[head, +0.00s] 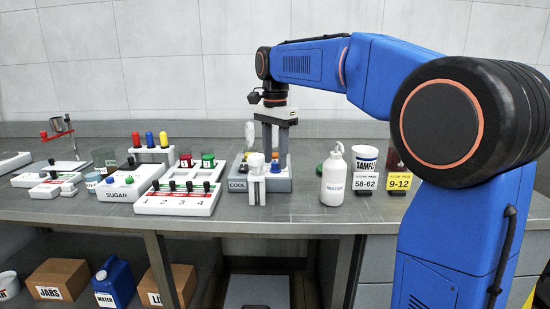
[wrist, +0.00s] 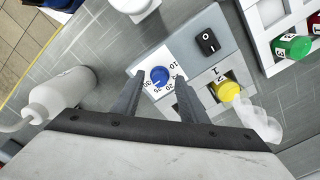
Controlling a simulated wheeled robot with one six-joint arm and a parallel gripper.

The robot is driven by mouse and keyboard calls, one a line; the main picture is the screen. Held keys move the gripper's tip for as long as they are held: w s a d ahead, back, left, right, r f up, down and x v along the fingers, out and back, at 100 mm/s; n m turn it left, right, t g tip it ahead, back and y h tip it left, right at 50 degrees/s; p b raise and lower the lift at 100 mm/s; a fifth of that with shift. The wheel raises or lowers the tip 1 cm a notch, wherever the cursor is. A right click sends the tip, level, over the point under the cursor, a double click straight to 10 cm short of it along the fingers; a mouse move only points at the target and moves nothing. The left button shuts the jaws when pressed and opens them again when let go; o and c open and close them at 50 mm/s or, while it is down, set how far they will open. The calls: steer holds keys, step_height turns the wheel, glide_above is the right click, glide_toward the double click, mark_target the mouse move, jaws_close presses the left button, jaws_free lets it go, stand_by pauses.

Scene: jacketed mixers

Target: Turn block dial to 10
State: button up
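The block is a grey unit (head: 278,185) marked COOL, standing on the bench in the head view. In the wrist view its blue dial (wrist: 159,76) sits on a white plate (wrist: 146,66) printed with numbers, including 10, 20, 25 and 30. The dial's exact setting is too small to read. My gripper (wrist: 159,86) is open, with its two fingers on either side of the dial in the picture. Whether they touch it cannot be told. In the head view my gripper (head: 274,153) points down over the block and hides part of its top.
A white WATER bottle (head: 334,178) stands to the right, near labelled cups (head: 365,158). A four-knob panel (head: 180,203) and a rack of coloured jars (head: 195,165) stand to the left.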

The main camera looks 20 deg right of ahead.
steer(key=shift+f, duration=0.3)
steer(key=shift+c, duration=0.6)
jaws_close()
